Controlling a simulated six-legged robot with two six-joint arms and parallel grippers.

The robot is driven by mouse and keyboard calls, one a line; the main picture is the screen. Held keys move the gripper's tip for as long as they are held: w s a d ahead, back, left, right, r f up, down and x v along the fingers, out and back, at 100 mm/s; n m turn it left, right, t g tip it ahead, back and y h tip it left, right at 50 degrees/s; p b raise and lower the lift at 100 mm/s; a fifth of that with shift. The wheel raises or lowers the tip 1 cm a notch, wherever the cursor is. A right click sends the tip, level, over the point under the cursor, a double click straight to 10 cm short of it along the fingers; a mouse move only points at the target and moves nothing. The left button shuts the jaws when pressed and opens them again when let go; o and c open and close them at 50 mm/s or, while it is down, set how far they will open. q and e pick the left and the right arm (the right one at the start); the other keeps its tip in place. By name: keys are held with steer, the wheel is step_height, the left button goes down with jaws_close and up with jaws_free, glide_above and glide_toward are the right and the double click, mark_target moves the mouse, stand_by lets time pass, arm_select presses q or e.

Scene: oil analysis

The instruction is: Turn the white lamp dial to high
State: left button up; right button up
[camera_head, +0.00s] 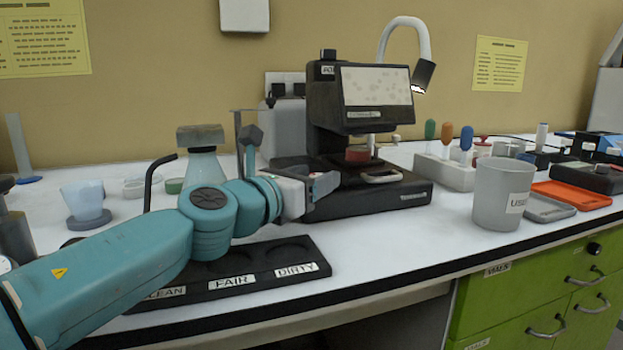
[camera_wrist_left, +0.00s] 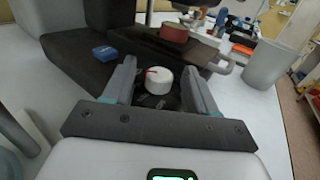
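The white lamp dial (camera_wrist_left: 159,80), a round knob with a red mark on top, sits on the black base of the analysis device (camera_head: 375,198). In the left wrist view it lies between the two fingers of my left gripper (camera_wrist_left: 160,88), with a gap on each side. My left gripper (camera_head: 322,186) is open, at the front left of the device's base in the head view. The dial is hidden in the head view. Scale markings near the dial are too small to read. My right gripper is not in view.
A black tray (camera_head: 262,262) labelled FAIR and DIRTY lies in front of the device. A grey cup (camera_head: 499,192) stands to the right, near the orange tray (camera_head: 572,195). A blue block (camera_wrist_left: 105,53) sits on the device left of the dial. A red-topped round piece (camera_head: 357,154) sits on the stage.

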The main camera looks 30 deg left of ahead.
arm_select(q)
steer(key=s, duration=0.5)
steer(key=s+a+p, duration=0.1)
steer(key=s, duration=0.4)
steer(key=s+a, duration=0.1)
steer(key=s, duration=0.4)
steer(key=shift+r+p, duration=0.1)
steer(key=shift+p, duration=0.2)
steer(key=shift+s, duration=0.6)
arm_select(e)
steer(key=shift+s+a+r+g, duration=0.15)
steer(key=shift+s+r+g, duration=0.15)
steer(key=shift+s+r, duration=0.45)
arm_select(q)
steer(key=shift+a, duration=0.1)
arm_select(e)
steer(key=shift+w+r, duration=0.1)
